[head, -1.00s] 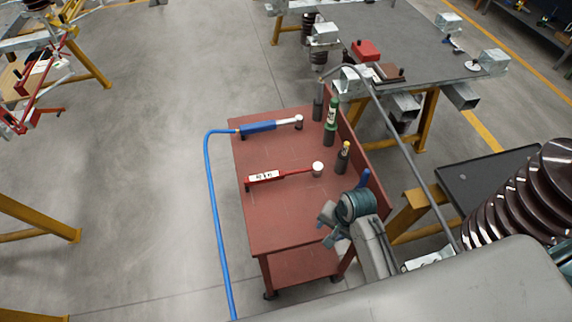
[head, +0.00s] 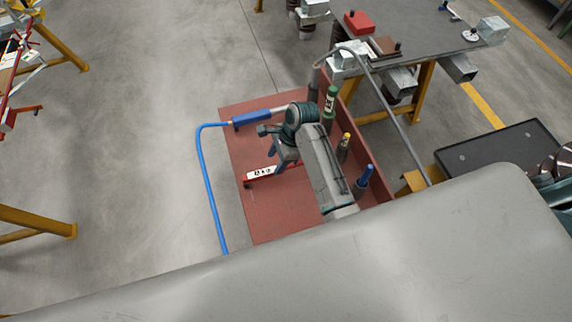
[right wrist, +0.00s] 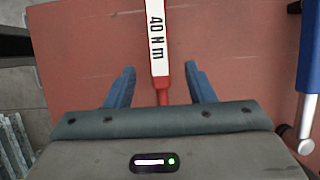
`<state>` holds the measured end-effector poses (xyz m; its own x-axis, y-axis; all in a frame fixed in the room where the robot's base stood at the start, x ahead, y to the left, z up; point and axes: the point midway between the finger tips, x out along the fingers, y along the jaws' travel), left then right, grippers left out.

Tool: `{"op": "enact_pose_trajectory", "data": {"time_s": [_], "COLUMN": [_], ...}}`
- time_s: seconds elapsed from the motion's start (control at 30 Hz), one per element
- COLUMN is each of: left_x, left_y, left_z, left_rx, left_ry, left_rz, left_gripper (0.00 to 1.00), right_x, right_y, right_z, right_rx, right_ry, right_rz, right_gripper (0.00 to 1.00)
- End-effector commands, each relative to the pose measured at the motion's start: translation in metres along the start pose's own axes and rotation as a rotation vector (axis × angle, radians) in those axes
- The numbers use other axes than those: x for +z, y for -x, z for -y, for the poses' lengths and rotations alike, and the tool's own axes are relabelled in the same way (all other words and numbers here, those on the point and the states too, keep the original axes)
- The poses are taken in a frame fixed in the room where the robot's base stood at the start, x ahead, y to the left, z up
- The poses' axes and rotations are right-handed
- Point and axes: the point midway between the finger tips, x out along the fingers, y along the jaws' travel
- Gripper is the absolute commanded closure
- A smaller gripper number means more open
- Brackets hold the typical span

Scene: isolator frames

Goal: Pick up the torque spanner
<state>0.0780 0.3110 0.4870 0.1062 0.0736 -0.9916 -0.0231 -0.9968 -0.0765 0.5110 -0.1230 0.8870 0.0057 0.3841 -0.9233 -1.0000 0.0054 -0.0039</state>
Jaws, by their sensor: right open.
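The torque spanner (head: 261,174) is a slim red tool with a white label. It lies on the red-brown trolley top (head: 285,205). My right gripper (head: 279,160) is above it, and my wrist and arm hide its right-hand part. In the right wrist view the spanner's label (right wrist: 159,38) reads "40 N m". My open right gripper's blue fingers (right wrist: 160,72) stand either side of the spanner's line, apart from it. The red shaft runs between them toward the palm, where it is hidden. My left gripper is not in view.
A blue tool (head: 252,118) with a blue hose (head: 207,180) lies farther back on the trolley. A green bottle-like item (head: 330,98), a yellow-topped one (head: 344,147) and a blue-topped one (head: 364,178) stand along its right side. A grey workbench (head: 425,40) is behind.

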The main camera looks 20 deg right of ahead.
Motion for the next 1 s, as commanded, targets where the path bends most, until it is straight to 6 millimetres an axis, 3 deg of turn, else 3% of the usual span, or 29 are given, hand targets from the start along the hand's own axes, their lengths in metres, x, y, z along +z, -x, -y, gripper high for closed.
{"op": "enact_pose_trajectory", "data": {"time_s": [0.23, 0.53, 0.83, 1.0], "left_x": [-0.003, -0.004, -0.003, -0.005], "left_y": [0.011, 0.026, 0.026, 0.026], "left_z": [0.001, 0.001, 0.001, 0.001], "left_rx": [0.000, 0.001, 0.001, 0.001], "left_ry": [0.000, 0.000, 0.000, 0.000], "left_rz": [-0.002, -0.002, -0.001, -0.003], "left_gripper": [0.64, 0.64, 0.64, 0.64], "right_x": [-0.001, -0.006, -0.007, -0.007], "right_y": [-0.018, -0.057, -0.062, -0.062], "right_z": [-0.003, -0.007, -0.006, -0.006], "right_rx": [0.002, 0.000, -0.003, -0.003], "right_ry": [0.001, 0.001, 0.003, 0.003], "right_rz": [-0.001, -0.001, -0.001, -0.002], "right_gripper": [0.51, 0.51, 0.51, 0.84]}}
